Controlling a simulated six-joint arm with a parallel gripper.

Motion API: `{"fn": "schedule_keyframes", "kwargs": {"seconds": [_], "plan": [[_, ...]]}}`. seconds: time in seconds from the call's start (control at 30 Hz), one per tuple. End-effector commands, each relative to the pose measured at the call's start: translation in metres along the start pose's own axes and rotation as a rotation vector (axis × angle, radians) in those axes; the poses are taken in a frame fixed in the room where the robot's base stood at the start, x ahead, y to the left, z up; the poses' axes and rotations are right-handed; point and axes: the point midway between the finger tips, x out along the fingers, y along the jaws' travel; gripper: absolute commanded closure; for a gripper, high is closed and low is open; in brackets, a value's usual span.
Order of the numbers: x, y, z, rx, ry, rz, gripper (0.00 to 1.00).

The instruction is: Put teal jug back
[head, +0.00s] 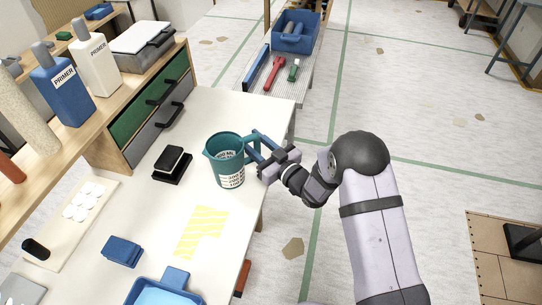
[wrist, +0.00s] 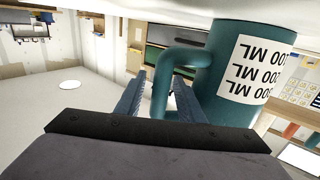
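The teal jug (head: 222,170) with a white measure label stands upright on the white table, near its right edge. Its handle points right, towards my gripper (head: 256,146). In the wrist view, which is upside down, the jug (wrist: 222,75) fills the right side, and its base meets the white table top. The two blue fingers of my gripper (wrist: 160,85) are spread apart, one on each side of the handle. I cannot tell whether either finger touches it. The gripper looks open.
A black block (head: 171,165) lies left of the jug. Yellow strips (head: 203,232), a blue block (head: 123,250) and a blue tray (head: 168,293) are nearer. A shelf with primer bottles (head: 60,88) stands left. A blue bin (head: 296,34) is at the back.

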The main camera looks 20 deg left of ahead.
Motion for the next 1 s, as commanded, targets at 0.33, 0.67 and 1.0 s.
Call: {"fn": "schedule_keyframes", "kwargs": {"seconds": [0.33, 0.67, 1.0], "plan": [[-0.059, 0.002, 0.001, 0.000, 0.000, 0.003, 0.65], [-0.099, 0.001, 0.001, 0.000, 0.000, 0.001, 0.65], [-0.105, 0.000, 0.000, -0.002, 0.000, 0.000, 0.65]]}}
